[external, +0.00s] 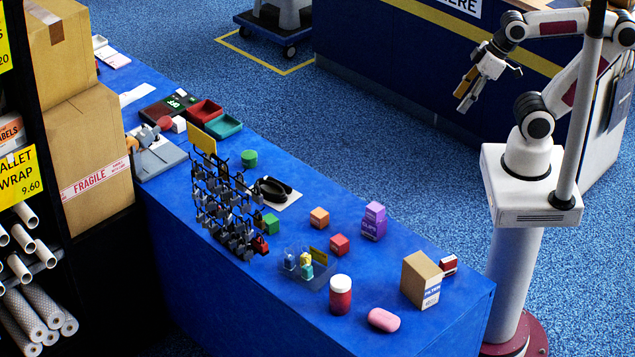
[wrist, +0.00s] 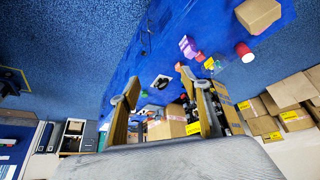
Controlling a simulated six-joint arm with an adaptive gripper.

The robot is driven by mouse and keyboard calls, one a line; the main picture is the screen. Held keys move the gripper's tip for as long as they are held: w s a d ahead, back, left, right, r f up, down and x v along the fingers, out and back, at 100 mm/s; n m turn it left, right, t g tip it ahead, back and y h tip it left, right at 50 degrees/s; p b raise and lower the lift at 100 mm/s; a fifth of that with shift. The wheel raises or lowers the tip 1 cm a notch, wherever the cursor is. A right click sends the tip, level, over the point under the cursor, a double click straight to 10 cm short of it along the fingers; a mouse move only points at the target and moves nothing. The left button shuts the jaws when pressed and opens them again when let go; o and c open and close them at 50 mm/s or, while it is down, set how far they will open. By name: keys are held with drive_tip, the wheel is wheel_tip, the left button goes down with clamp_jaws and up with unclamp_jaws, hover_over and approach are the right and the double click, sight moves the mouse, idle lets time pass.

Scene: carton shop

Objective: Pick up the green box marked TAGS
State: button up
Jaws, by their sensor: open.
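A small green box (external: 270,223) stands on the blue counter (external: 335,195), right of the hanging rack. I cannot read any marking on it. A green cylinder (external: 249,158) stands farther back. My gripper (external: 465,92) is open and empty, high in the air to the right of the counter and well apart from the green box. In the wrist view its two fingers (wrist: 160,78) are spread, with the counter and its goods far beyond them. The green box cannot be made out for certain there.
The rack (external: 222,205) with many hanging pieces stands close left of the green box. Near it are an orange box (external: 319,217), a red box (external: 339,244), a purple box (external: 373,221), a clear bin (external: 318,277), a red jar (external: 340,297) and a brown carton (external: 421,279).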

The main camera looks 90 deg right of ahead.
drive_tip(key=shift+o, duration=0.3)
idle(0.4)
drive_tip(key=w+d+f+n+t, duration=0.2)
drive_tip(key=w, duration=1.7)
drive_tip(key=w+d+f+n+t, duration=0.1)
drive_tip(key=w+d+f+t, duration=0.15)
drive_tip(key=w, duration=1.75)
drive_tip(key=w+a+f+n+t+y, duration=0.1)
drive_tip(key=w+a+f+n+y, duration=0.3)
drive_tip(key=w+f, duration=0.75)
drive_tip(key=a+f+y, duration=0.1)
drive_tip(key=a+f, duration=0.1)
drive_tip(key=f, duration=0.3)
drive_tip(key=s+a+f+y, duration=0.1)
drive_tip(key=a+f+y, duration=0.1)
drive_tip(key=f, duration=0.4)
drive_tip(key=s+a+f+n+y, duration=0.1)
drive_tip(key=a+f, duration=0.2)
drive_tip(key=f, duration=0.2)
drive_tip(key=shift+s+a+f+g+y, duration=0.15)
drive_tip(key=shift+s+f+g+y, duration=0.05)
drive_tip(key=shift+g+y, duration=0.2)
